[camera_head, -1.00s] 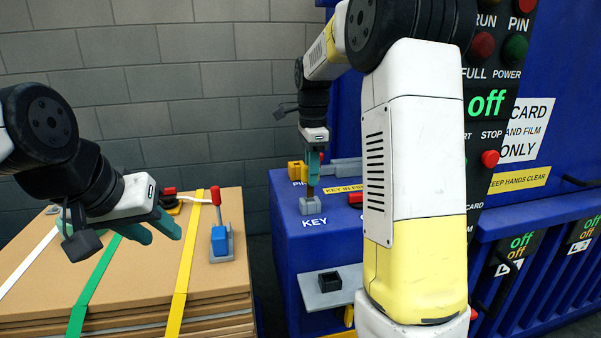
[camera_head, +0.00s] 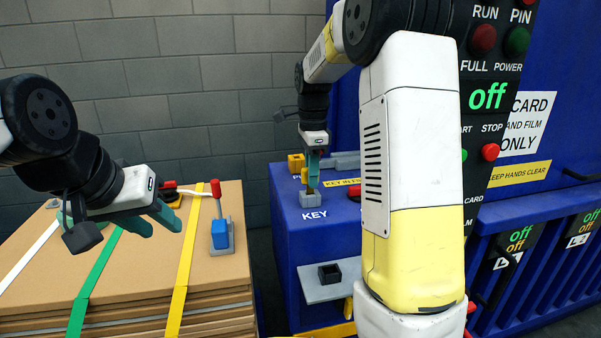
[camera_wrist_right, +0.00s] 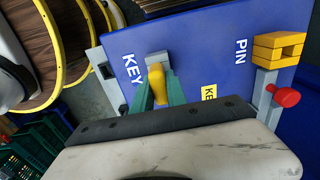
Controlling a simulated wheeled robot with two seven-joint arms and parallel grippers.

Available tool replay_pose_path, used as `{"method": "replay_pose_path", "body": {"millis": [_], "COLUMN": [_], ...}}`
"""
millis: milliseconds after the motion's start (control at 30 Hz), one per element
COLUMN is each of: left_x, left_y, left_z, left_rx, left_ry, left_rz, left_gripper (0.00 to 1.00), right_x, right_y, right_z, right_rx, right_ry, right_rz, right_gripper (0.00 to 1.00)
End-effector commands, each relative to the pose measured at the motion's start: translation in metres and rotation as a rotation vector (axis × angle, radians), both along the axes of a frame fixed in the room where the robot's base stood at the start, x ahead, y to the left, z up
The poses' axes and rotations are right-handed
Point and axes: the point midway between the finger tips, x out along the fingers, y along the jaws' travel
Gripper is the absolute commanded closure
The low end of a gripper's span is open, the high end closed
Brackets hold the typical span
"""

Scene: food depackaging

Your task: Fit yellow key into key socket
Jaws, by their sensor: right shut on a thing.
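The yellow key (camera_wrist_right: 157,84) is between the teal fingers of my right gripper (camera_wrist_right: 157,95) in the right wrist view. In the head view my right gripper (camera_head: 313,168) points down, directly above the grey key socket (camera_head: 311,199) marked KEY on the blue box. The socket also shows in the right wrist view (camera_wrist_right: 158,58), just beyond the key. I cannot tell whether the key's tip is inside the socket. The fingers hide much of the key. My left gripper (camera_head: 156,221) is open and empty above the cardboard stack.
A yellow pin block (camera_head: 295,163) stands behind the socket. A small black holder (camera_head: 330,277) sits on a grey shelf below. A blue block with a red-tipped lever (camera_head: 220,232) stands on the cardboard stack (camera_head: 130,270). The control panel (camera_head: 488,125) rises at right, displaying off.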

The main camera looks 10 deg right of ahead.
Motion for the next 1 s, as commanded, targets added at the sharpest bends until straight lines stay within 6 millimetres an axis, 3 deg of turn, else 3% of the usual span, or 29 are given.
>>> {"method": "replay_pose_path", "body": {"millis": [667, 700, 800, 1000], "left_x": [0.0, 0.0, 0.0, 0.0], "left_y": [0.0, 0.0, 0.0, 0.0], "left_z": [0.0, 0.0, 0.0, 0.0], "left_rx": [0.0, 0.0, 0.0, 0.0], "left_ry": [0.0, 0.0, 0.0, 0.0], "left_rz": [0.0, 0.0, 0.0, 0.0], "left_gripper": [0.64, 0.64, 0.64, 0.64], "right_x": [0.0, 0.0, 0.0, 0.0], "right_y": [0.0, 0.0, 0.0, 0.0], "right_z": [-0.017, -0.017, -0.017, -0.017], "right_rx": [0.0, 0.0, 0.0, 0.0], "right_ry": [0.001, 0.001, 0.001, 0.001], "right_rz": [0.0, 0.0, 0.0, 0.0], "right_gripper": [1.0, 0.78, 0.59, 0.57]}}
